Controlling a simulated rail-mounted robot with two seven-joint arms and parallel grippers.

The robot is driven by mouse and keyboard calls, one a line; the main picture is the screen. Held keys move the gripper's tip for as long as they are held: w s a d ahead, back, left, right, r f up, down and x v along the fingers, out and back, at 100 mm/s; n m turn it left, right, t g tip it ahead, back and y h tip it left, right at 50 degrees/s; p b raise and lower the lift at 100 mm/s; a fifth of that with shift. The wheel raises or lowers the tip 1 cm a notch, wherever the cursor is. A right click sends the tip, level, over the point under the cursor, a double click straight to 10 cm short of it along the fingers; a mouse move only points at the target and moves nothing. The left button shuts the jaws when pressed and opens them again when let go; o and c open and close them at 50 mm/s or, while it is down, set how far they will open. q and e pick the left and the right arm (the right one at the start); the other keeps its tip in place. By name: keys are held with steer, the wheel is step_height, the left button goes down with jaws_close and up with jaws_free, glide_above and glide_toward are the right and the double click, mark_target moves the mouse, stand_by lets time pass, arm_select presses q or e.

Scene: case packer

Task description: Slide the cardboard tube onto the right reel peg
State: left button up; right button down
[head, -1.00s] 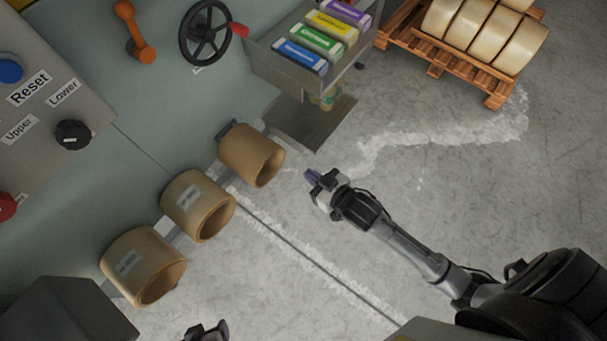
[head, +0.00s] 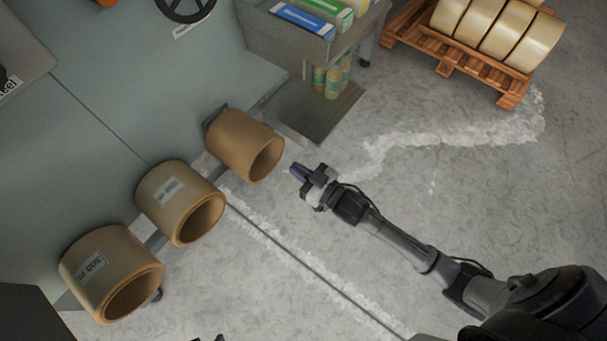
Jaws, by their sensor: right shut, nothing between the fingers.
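Three brown cardboard tubes stick out in a row from the machine's front. The right tube (head: 232,138) shows no label; a grey bracket shows at its back end. No peg shows inside the tubes' open ends, so I cannot tell how far each sits on one. My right gripper (head: 299,172) is shut and empty, just right of the right tube's open end and apart from it. Only a dark sliver, probably my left gripper (head: 211,338), shows at the bottom edge.
A grey bin (head: 270,50) with coloured boxes stands above the right tube. Bottles (head: 332,82) stand beneath it by a grey floor plate (head: 310,115). A wooden pallet (head: 425,48) with cream rolls is at the upper right. The floor in the middle is clear.

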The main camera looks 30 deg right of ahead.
steer(key=shift+b+x, duration=1.45)
steer(key=shift+x, duration=1.45)
steer(key=shift+w+a, duration=0.1)
steer(key=shift+w, duration=0.25)
steer(key=shift+w+a, duration=0.2)
steer(key=shift+w, duration=0.25)
steer(key=shift+w+a, duration=0.1)
steer(key=shift+w, duration=0.1)
steer(key=shift+w+a, duration=0.2)
steer(key=shift+w, duration=0.25)
